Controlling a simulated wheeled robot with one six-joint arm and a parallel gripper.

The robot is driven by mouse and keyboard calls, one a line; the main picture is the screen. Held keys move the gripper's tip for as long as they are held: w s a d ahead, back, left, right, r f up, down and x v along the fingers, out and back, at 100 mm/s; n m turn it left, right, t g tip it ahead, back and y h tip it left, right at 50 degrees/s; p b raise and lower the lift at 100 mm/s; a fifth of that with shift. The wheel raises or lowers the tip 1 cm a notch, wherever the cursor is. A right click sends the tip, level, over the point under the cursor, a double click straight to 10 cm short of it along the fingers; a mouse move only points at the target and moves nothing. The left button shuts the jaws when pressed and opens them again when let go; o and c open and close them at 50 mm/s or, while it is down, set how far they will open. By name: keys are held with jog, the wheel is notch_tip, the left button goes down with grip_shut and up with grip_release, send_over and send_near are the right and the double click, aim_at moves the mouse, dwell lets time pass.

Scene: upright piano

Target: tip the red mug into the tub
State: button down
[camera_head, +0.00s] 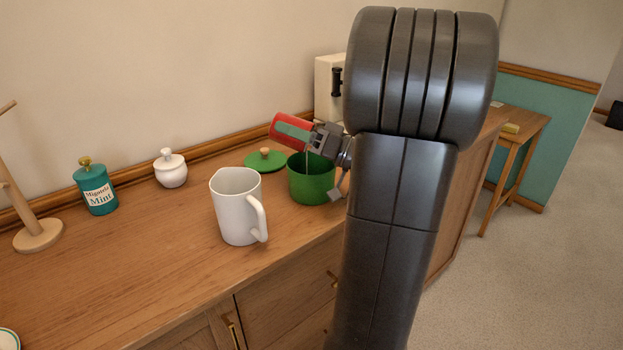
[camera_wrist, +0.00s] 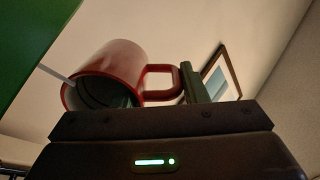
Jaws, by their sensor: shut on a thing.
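The red mug (camera_head: 285,126) is tipped on its side above the green tub (camera_head: 312,184), a little to its upper left in the head view. My gripper (camera_head: 322,138) is shut on the mug. In the wrist view the mug (camera_wrist: 118,62) shows its open mouth towards the lower left, and its handle is at the gripper finger. A thin pale strip runs from the mouth to the upper left; I cannot tell what it is. The tub stands open on the wooden top, and its inside is mostly hidden. A green surface fills the wrist view's upper left corner.
A white jug (camera_head: 237,205) stands left of the tub, close in front. A green lid (camera_head: 265,160) with a wooden knob lies behind. A white sugar pot (camera_head: 171,169), a teal mint jar (camera_head: 97,188) and a wooden stand (camera_head: 38,234) are farther left. The front left top is largely clear.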

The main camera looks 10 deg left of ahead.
jog(key=a+r+h+p, duration=0.1)
jog(key=p, duration=0.5)
jog(key=shift+r, duration=0.1)
jog(key=f+h+p, duration=0.1)
jog(key=p, duration=0.1)
jog(key=a+h+p, duration=0.1)
jog(key=h+p, duration=0.1)
jog(key=p, duration=0.1)
jog(key=shift+f, duration=0.4)
jog(key=shift+a+r+h+p, duration=0.1)
jog(key=shift+a+h+p, duration=0.25)
jog(key=shift+p, duration=0.85)
